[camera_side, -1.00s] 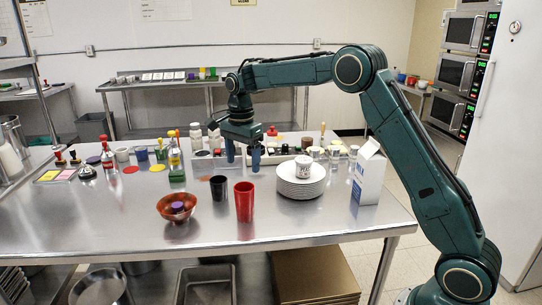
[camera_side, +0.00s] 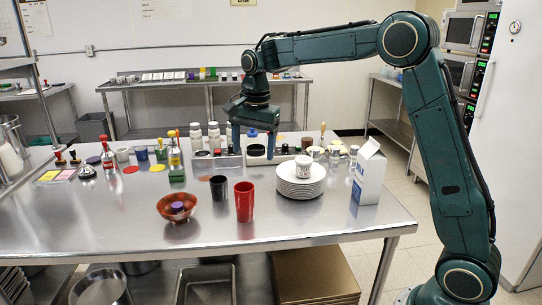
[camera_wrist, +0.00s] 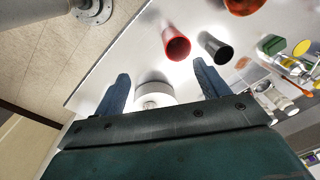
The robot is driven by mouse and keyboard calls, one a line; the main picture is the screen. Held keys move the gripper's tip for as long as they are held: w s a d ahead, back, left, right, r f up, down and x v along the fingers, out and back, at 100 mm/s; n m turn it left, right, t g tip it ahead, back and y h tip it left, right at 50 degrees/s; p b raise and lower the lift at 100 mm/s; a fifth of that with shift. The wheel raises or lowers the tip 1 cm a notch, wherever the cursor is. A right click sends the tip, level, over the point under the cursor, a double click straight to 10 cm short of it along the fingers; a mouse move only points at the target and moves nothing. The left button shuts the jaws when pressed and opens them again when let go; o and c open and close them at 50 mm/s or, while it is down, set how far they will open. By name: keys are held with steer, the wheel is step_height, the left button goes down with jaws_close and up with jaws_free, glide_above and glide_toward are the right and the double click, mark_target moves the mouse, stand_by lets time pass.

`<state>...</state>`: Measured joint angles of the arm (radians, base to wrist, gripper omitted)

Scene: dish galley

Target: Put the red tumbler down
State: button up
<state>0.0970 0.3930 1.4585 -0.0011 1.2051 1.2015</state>
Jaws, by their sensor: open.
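The red tumbler (camera_side: 244,203) stands upright on the steel table (camera_side: 120,215), near the middle of its front half. It also shows in the wrist view (camera_wrist: 176,44), apart from my fingers. My gripper (camera_side: 254,150) is open and empty, raised above the far part of the table behind the tumbler. Its two blue fingers show spread apart in the wrist view (camera_wrist: 160,90).
A black tumbler (camera_side: 219,188) stands just left of the red one. A red bowl (camera_side: 172,214) holding a purple-topped item is further left. A plate stack (camera_side: 301,190) with a cup on top and a milk carton (camera_side: 368,176) stand to the right. The front strip is clear.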

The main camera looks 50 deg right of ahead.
steer(key=s+a+r+n+t, duration=0.1)
steer(key=s+a+r+n, duration=0.1)
steer(key=s+r+n, duration=0.45)
steer(key=s+a+f+n+t, duration=0.1)
steer(key=s+n, duration=0.3)
steer(key=s, duration=0.8)
steer(key=s+a+f+n+t, duration=0.1)
steer(key=s+f+n, duration=0.3)
steer(key=s, duration=0.8)
steer(key=shift+s+a+t, duration=0.4)
steer(key=shift+t, duration=0.4)
